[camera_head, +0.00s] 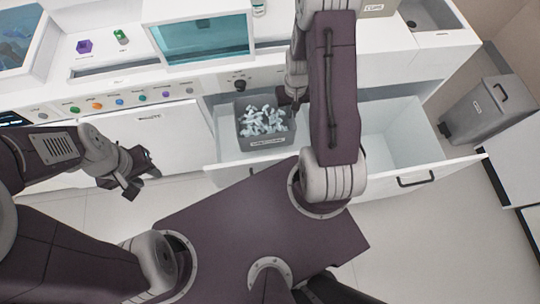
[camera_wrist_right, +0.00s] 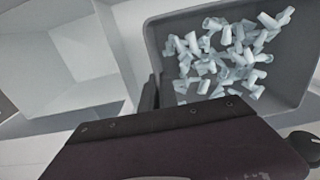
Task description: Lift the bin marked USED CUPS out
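The dark grey bin (camera_head: 266,143) stands in the open left drawer, full of small pale cups. A label on its front is too small to read for certain. In the right wrist view the bin (camera_wrist_right: 152,42) fills the upper right, cups inside. My left gripper (camera_head: 142,176) is open and empty, away from the bin.
The drawer's white front (camera_head: 226,178) stands close in front of the bin. An empty open drawer (camera_head: 395,130) is to the right, partly behind my right arm. A grey lidded bin (camera_head: 490,108) stands at the far right. The counter's knob panel (camera_head: 130,99) is at the left.

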